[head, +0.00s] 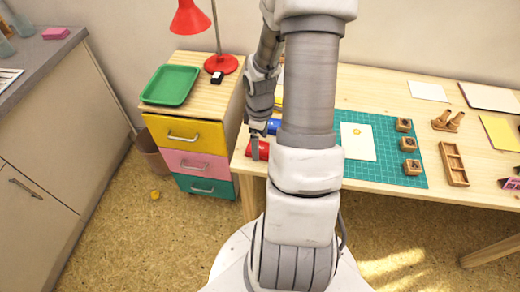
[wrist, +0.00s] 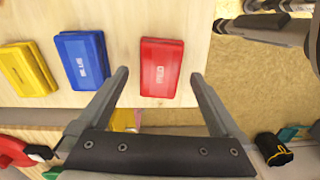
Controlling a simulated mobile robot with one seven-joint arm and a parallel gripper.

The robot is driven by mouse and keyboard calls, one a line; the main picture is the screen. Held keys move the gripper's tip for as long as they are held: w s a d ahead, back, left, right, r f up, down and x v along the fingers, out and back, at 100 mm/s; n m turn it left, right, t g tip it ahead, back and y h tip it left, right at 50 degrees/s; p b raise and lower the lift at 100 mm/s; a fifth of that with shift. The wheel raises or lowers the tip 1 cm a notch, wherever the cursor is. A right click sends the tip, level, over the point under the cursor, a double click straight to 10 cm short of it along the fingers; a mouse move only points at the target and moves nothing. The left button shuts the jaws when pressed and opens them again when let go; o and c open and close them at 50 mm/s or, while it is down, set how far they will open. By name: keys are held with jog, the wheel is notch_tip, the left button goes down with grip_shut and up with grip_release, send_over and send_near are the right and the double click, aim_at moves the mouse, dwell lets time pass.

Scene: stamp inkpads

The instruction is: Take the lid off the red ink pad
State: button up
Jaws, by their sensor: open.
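The red ink pad (wrist: 161,68) lies flat on the wooden table, a red rectangle with a pale label on its top. In the head view it shows at the table's left end (head: 264,150), partly hidden by my arm. My gripper (wrist: 160,76) is open, with one finger on either side of the red pad in the wrist view and a gap at each side. It holds nothing. In the head view my gripper (head: 256,146) hangs at the pad; its exact height above the table is hard to tell.
A blue ink pad (wrist: 84,60) and a yellow one (wrist: 27,69) lie beside the red pad. A green cutting mat (head: 395,178) with wooden stamps is to the right. A drawer unit (head: 190,133) bearing a green tray (head: 171,85) and red lamp (head: 222,64) stands left.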

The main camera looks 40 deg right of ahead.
jog(key=shift+f, duration=0.5)
jog(key=c, duration=1.4)
jog(key=shift+r, duration=0.1)
